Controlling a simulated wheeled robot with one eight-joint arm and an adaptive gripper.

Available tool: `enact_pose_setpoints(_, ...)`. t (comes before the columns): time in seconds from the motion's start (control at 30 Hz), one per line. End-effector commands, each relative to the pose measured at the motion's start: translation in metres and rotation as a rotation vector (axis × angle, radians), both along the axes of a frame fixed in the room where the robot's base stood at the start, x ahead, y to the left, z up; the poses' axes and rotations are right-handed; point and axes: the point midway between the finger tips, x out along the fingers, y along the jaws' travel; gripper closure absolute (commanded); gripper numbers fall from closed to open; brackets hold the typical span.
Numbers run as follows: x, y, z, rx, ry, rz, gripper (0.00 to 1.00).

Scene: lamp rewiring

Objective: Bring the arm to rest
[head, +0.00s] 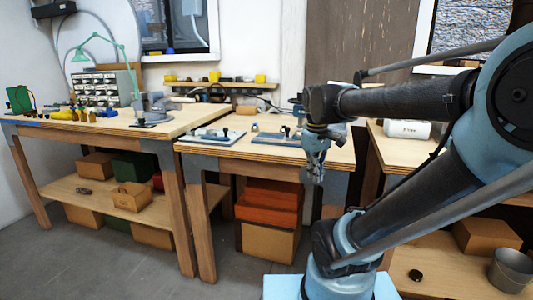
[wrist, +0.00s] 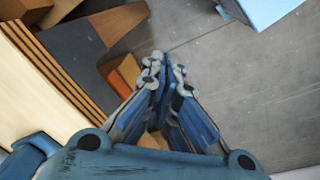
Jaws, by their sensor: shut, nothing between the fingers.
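My gripper (head: 315,172) hangs downward at the end of my arm in the head view, in front of the edge of the middle workbench (head: 262,148). In the wrist view my gripper (wrist: 164,66) is shut, its fingertips together with nothing between them. Beneath it are the grey floor (wrist: 250,85) and the bench's layered wooden edge (wrist: 50,62) to the left.
Flat fixtures (head: 212,136) lie on the middle bench. A left bench (head: 80,126) carries a green lamp (head: 122,52) and a drawer cabinet (head: 103,88). Orange boxes (head: 270,200) stand under the middle bench. A grey bucket (head: 512,270) sits at right. The floor at front left is clear.

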Motion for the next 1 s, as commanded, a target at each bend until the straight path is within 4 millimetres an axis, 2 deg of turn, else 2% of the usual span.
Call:
enact_pose_setpoints(0.03, -0.012, -0.007, -0.014, 0.012, -0.011, -0.059, 1.00)
enact_pose_setpoints(0.2, -0.045, -0.021, -0.061, 0.061, -0.052, -0.260, 1.00)
enact_pose_setpoints(0.43, -0.074, -0.030, -0.110, 0.114, -0.094, -0.464, 1.00)
enact_pose_setpoints(0.6, -0.082, -0.031, -0.123, 0.129, -0.105, -0.524, 1.00)
enact_pose_setpoints(1.0, -0.082, -0.031, -0.124, 0.130, -0.106, -0.528, 1.00)
